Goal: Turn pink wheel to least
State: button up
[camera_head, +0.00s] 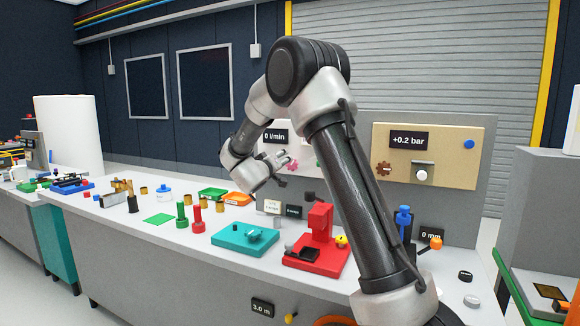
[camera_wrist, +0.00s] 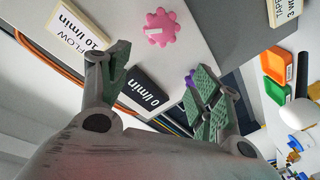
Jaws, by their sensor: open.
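The pink wheel (camera_wrist: 160,27) is a scalloped knob on a pale panel at the top of the wrist view, fully visible. In the head view only a bit of pink (camera_head: 292,166) shows by my gripper (camera_head: 281,165). In the wrist view my gripper (camera_wrist: 160,80) is open, its green-padded fingers spread wide with nothing between them. The wheel appears beyond the fingertips, not between them. A black display (camera_wrist: 147,90) reads 0 l/min; it also shows in the head view (camera_head: 276,136). A white label (camera_wrist: 80,32) reads FLOW 10 l/min.
A purple part (camera_wrist: 190,78) shows beside the right finger. On the bench below stand a red stand (camera_head: 318,222), a teal block (camera_head: 246,239), and green (camera_head: 212,192) and orange trays (camera_head: 238,199). A beige panel (camera_head: 440,150) to the right reads +0.2 bar.

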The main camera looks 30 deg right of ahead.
aim_at(290, 164)
jog(key=w+d, duration=0.1)
jog(key=d, duration=0.1)
jog(key=w+d+f+g+h, duration=0.1)
jog(key=w+d, duration=0.1)
jog(key=d, duration=0.1)
jog(key=w+d+f+h, duration=0.1)
jog(key=d, duration=0.1)
jog(key=shift+w+d+f+m+g, duration=0.2)
jog(key=shift+f+m+g, duration=0.1)
jog(key=shift+g, duration=0.1)
jog(key=c, duration=1)
